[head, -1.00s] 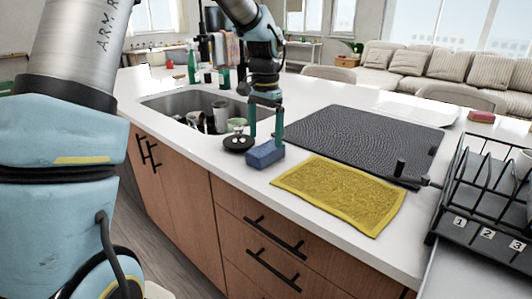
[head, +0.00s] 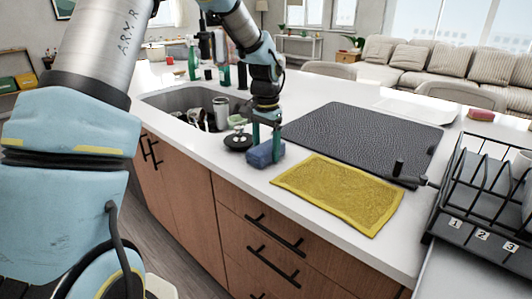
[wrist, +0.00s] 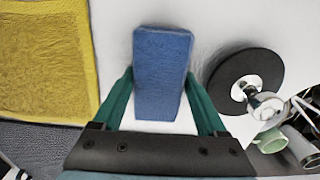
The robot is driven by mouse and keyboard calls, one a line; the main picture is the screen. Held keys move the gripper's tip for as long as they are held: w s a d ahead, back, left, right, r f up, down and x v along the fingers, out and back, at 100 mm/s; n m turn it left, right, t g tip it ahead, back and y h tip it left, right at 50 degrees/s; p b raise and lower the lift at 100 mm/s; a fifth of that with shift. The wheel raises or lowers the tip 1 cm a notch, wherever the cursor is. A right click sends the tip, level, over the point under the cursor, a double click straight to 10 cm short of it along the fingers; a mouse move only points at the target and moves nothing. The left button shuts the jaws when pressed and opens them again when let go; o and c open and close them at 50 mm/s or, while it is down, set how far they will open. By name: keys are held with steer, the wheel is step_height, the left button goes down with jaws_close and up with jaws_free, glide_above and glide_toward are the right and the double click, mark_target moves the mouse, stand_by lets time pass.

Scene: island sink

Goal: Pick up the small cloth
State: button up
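The small blue cloth (head: 266,153), a thick block-like piece, lies on the white counter near its front edge. It also shows in the wrist view (wrist: 162,75). My gripper (head: 266,137) is low over it, pointing down. In the wrist view the green fingers of my gripper (wrist: 162,88) are open, one on each side of the blue cloth, with narrow gaps. The fingers hide part of the cloth in the head view. A larger yellow cloth (head: 340,192) lies flat to its right.
A black round drain piece (head: 237,142) sits close to the left of the blue cloth. The sink (head: 180,101) with cups is behind left. A dark mat (head: 365,135) lies behind the yellow cloth. A black dish rack (head: 480,200) stands at the right.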

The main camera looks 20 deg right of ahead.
mark_target(266, 147)
steer(key=c, duration=0.7)
steer(key=shift+r, duration=0.1)
steer(key=shift+c, duration=0.2)
step_height(266, 147, up, 10)
steer(key=shift+f+b, duration=0.1)
steer(key=shift+b, duration=0.85)
steer(key=o, duration=0.8)
steer(key=c, duration=0.6)
steer(key=shift+c, duration=0.2)
